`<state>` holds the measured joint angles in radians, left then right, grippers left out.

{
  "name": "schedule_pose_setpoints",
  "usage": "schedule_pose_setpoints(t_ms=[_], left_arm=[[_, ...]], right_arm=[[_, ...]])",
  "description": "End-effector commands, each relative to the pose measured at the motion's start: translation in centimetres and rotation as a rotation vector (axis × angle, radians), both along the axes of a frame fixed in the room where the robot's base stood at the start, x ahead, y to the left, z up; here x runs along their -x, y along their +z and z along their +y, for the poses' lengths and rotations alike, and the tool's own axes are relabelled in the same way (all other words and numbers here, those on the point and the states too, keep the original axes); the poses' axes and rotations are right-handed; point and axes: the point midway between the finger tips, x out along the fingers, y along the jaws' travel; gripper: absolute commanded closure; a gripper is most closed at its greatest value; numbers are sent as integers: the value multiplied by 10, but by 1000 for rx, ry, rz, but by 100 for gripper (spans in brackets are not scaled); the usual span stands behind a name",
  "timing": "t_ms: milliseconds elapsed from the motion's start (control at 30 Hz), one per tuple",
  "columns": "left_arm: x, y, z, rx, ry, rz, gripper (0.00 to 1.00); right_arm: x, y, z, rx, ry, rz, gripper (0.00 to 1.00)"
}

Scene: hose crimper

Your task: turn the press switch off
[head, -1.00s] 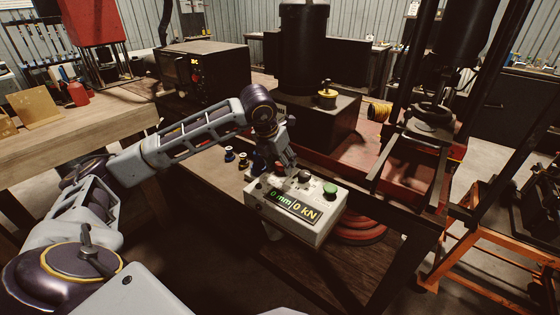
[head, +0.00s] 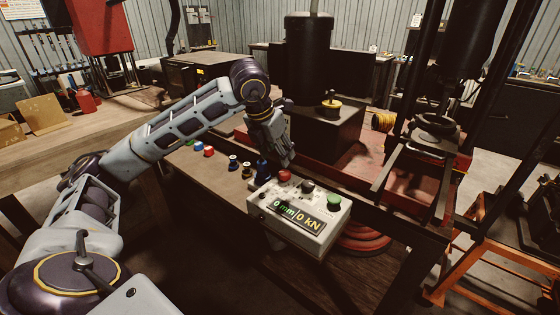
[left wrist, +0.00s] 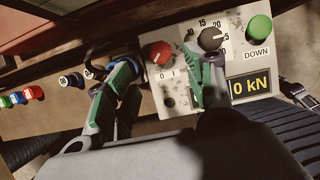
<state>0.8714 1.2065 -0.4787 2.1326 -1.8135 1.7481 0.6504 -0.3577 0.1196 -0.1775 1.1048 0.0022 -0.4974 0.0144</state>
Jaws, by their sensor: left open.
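The press control box (head: 300,222) stands at the bench's front edge, its display reading 0 mm and 0 kN. Its red rotary switch (head: 285,175) sits at the upper left of the panel. In the left wrist view the red switch (left wrist: 158,52) has marks 0 and I below it; I cannot tell surely which mark it points at. My left gripper (head: 287,161) is open, just above and behind the red switch. In the left wrist view its green-padded fingers (left wrist: 160,80) are spread to either side below the switch, with nothing between them.
A black numbered knob (left wrist: 210,38) and a green DOWN button (left wrist: 259,29) sit right of the switch. Small coloured fittings (head: 208,151) line the bench to the left.

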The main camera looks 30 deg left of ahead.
Motion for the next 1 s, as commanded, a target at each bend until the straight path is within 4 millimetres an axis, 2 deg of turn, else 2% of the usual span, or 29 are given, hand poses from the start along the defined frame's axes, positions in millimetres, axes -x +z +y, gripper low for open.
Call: schedule_pose_setpoints(t_ms=[100,300,1000], left_arm=[[5,14,0,0,0,-2,46],[10,26,1,1,1,0,46],[11,28,1,1,1,0,46]], right_arm=[[0,0,0,0,0,0,60],[0,0,0,0,0,0,60],[0,0,0,0,0,1,60]])
